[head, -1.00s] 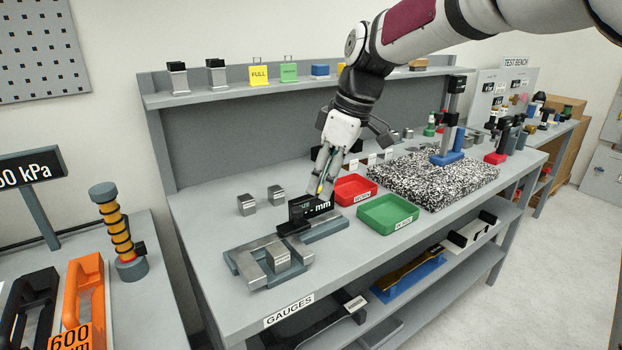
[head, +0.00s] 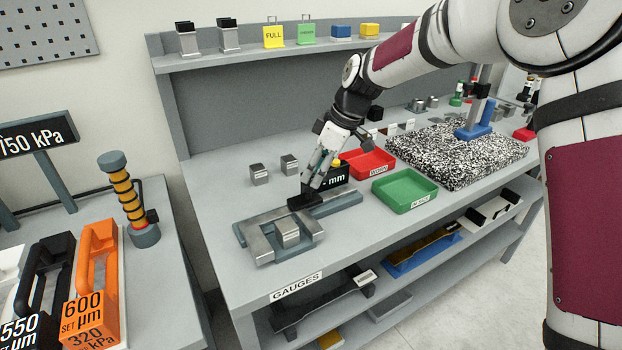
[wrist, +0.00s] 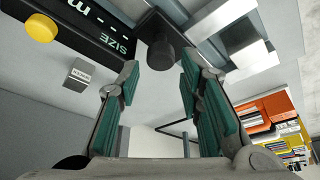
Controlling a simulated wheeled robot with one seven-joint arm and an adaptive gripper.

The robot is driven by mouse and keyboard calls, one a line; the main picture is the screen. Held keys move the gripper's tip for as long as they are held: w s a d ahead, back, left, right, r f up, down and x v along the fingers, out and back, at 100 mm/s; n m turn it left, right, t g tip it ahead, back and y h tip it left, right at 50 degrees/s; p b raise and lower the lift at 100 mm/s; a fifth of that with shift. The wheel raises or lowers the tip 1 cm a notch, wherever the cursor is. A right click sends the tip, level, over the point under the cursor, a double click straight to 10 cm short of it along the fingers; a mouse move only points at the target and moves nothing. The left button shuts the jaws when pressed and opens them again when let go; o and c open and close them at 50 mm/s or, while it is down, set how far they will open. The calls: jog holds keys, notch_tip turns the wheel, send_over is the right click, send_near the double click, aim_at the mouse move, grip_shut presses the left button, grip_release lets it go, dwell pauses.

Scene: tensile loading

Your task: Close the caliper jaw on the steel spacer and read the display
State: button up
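The steel caliper (head: 258,243) lies on the gauge bench. The steel spacer (head: 287,233) stands upright between its jaws; I cannot tell whether the sliding jaw touches it. The black display (head: 338,176) shows "mm" in the head view, partly hidden by my gripper; in the wrist view the display (wrist: 75,30) shows dashes and "SIZE". A yellow button (wrist: 40,27) sits on it. My gripper (head: 308,187) is low over the slide, just above the black knob (head: 304,202). In the wrist view the knob (wrist: 162,53) lies ahead of and between my open, empty fingers (wrist: 158,78).
Two small steel blocks (head: 259,174) (head: 290,164) stand behind the caliper. A red tray (head: 370,163) and a green tray (head: 404,191) lie to the right, before a speckled granite plate (head: 458,155).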

aim_at(309, 183)
jog(key=shift+x, duration=1.7)
jog(key=c, duration=0.7)
jog(key=shift+s+a, duration=0.75)
jog(key=shift+a, duration=0.35)
jog(key=shift+s+a, duration=0.75)
jog(key=shift+a, duration=0.3)
jog(key=o, duration=0.7)
